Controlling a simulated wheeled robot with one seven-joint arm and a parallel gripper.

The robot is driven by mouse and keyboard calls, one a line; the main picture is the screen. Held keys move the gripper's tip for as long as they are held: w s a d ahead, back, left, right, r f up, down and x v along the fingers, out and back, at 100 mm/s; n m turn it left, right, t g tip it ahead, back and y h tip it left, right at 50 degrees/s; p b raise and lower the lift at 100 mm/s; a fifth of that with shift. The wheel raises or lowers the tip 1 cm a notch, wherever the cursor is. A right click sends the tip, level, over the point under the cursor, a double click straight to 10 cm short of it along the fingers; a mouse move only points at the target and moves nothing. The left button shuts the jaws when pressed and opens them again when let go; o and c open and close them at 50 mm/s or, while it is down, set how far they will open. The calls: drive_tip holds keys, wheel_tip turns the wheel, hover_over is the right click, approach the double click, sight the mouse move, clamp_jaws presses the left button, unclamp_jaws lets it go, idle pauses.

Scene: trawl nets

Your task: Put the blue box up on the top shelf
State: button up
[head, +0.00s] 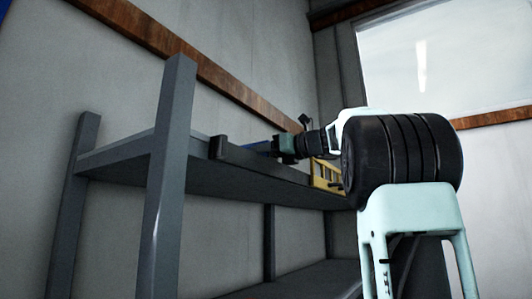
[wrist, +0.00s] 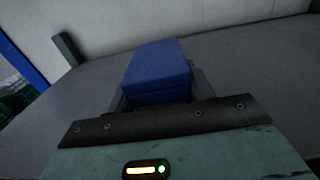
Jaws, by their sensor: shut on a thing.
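The blue box (wrist: 157,68) is between the fingers of my gripper (wrist: 160,95) in the wrist view, with grey shelf surface around it. My gripper is shut on it. In the head view my gripper (head: 274,146) reaches out level over the top shelf (head: 125,153) of the grey rack. Only a small sliver of the blue box (head: 262,148) shows there, mostly hidden behind a dark bar. I cannot tell whether the box touches the shelf or is held just above it.
A yellow object (head: 326,174) is on the rack below my arm. A grey upright post (head: 168,170) rises at the rack's near end, with another (head: 78,200) at far left. The grey wall (wrist: 130,25) stands behind the shelf. Bare shelf surface (wrist: 235,65) lies right of the box.

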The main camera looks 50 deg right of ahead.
drive_tip(key=shift+f, duration=0.1)
drive_tip(key=o, duration=1.1)
drive_tip(key=shift+o, duration=0.2)
drive_tip(key=s+b, duration=0.5)
drive_tip(key=s, duration=0.7)
drive_tip(key=shift+d+b, duration=0.3)
drive_tip(key=shift+d, duration=0.15)
